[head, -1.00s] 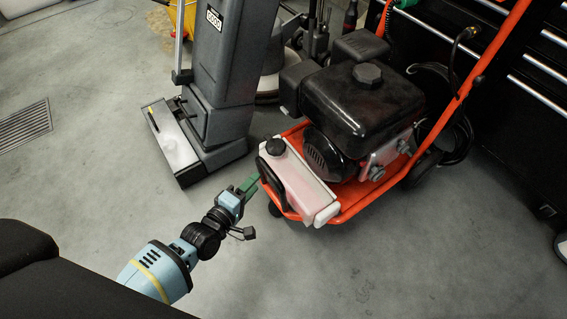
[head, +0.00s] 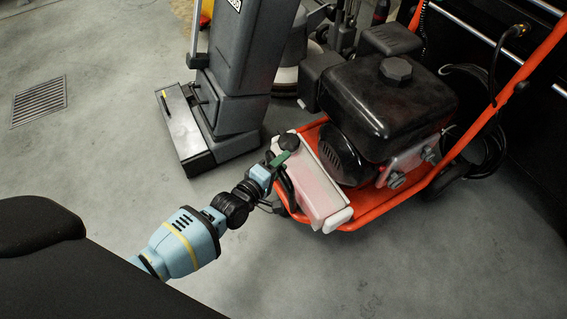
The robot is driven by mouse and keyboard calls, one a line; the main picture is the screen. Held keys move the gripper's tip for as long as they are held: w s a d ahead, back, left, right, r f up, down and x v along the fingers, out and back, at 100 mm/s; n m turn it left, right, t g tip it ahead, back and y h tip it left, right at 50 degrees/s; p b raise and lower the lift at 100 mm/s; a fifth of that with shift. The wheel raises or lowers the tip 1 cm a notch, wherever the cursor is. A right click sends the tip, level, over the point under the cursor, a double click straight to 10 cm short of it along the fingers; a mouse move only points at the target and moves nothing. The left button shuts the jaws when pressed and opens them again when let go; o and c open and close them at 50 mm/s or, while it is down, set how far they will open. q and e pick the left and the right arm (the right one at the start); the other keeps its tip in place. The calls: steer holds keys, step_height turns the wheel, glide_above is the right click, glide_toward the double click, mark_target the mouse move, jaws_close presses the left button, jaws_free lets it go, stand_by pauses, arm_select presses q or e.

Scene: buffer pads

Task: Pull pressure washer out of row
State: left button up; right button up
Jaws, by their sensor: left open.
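The pressure washer (head: 388,105) stands on the floor right of centre. It has a black engine on an orange-red wheeled frame, with a pale tank (head: 318,185) at its near left end. My right gripper is out of view.
A tall grey floor-cleaning machine (head: 235,90) stands close on the left of the washer, with other equipment behind. Black drawer cabinets (head: 535,75) stand at the right. The floor (head: 330,270) in front is clear. A floor grate (head: 39,101) lies at the left.

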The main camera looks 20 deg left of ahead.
arm_select(q)
steer(key=shift+w+d+f, duration=0.1)
steer(key=shift+w+d, duration=0.05)
steer(key=shift+w, duration=0.35)
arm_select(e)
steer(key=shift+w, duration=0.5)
arm_select(q)
steer(key=c, duration=0.7)
jaws_close()
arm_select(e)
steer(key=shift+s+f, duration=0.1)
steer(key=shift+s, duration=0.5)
